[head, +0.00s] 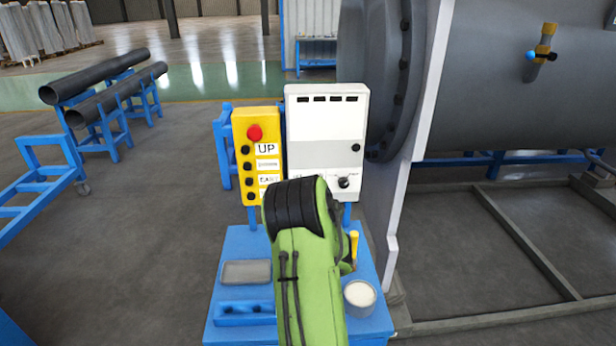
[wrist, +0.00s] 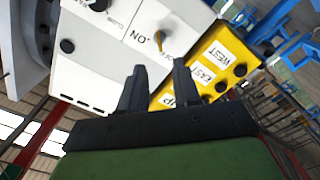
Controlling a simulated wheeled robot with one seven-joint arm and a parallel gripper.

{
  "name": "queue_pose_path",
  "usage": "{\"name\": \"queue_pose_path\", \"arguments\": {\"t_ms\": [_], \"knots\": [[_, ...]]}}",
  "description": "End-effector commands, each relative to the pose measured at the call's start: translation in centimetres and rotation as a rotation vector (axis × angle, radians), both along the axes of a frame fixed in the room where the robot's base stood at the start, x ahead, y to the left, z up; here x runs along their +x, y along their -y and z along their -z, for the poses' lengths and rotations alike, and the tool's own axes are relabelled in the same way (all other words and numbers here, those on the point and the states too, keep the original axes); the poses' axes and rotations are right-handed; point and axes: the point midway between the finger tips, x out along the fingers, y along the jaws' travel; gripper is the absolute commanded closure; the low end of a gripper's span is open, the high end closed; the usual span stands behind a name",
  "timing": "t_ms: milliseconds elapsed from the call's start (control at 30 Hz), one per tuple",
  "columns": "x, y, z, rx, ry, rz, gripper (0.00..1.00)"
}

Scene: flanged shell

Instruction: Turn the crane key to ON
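The crane key (wrist: 159,42) is a small brass-coloured piece on the face of the white control box, beside a printed ON label (wrist: 137,38) in the wrist view. The white control box (head: 326,120) stands upright behind my arm in the head view, where I cannot make out the key. My gripper (wrist: 159,66) is open and empty. Its two dark fingers point toward the box, with the key just beyond and between the fingertips in the picture. I see no contact. My gripper's fingers are hidden behind my green arm in the head view.
A yellow button panel (head: 258,150) stands left of the box. A black knob (head: 344,183) is on the box's lower right. Below, a blue stand (head: 230,245) carries a grey tray (head: 246,272) and a cup (head: 359,297). A large grey shell (head: 490,90) is at right.

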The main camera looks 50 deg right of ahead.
Motion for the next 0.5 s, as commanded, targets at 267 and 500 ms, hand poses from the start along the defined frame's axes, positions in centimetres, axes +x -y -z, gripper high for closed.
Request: {"name": "queue_pose_path", "arguments": {"t_ms": [267,500], "knots": [[1.6,1.9,-0.6,0.003,-0.004,-0.002,0.68],[3.5,4.2,-0.6,0.004,0.005,0.001,0.68]]}}
